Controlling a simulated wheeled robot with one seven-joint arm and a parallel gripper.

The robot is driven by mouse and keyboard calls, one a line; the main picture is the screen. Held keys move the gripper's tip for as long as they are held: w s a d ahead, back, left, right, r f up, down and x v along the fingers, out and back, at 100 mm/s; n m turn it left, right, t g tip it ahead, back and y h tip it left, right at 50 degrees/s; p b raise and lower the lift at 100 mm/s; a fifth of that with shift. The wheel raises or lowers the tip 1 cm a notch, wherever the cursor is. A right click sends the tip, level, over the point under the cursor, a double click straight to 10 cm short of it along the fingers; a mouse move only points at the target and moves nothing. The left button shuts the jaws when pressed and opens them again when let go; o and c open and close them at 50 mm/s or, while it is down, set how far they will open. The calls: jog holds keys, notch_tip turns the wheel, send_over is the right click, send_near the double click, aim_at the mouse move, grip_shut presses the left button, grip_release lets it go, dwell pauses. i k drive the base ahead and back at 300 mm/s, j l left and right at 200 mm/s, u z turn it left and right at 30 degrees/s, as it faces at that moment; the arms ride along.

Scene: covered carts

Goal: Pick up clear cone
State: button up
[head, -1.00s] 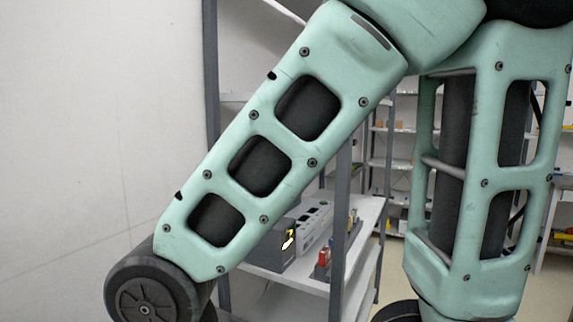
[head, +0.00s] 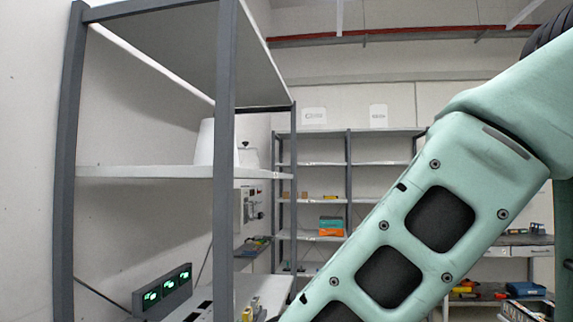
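A white, tapered, cone-like object (head: 204,143) stands upright on the upper shelf in the head view, partly hidden by the grey front post. Just right of the post, a paler rounded shape (head: 249,158) with a small dark knob on top shows at the shelf's right end. I cannot tell which of the two is the clear cone. My gripper is out of the frame; only my green arm link shows at right, apart from both objects.
The grey-posted rack (head: 228,225) stands at left, its upper shelf (head: 140,172) mostly bare. A box with green displays (head: 162,291) sits below. Farther back, another rack (head: 348,180) holds an orange-and-green box (head: 331,226).

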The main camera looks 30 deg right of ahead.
aim_at(249, 158)
jog(key=l+z, duration=0.1)
jog(key=z, duration=0.3)
jog(key=i+l, duration=0.35)
jog(key=i+l+u, duration=0.1)
jog(key=i+l, duration=0.25)
jog(key=l, duration=0.2)
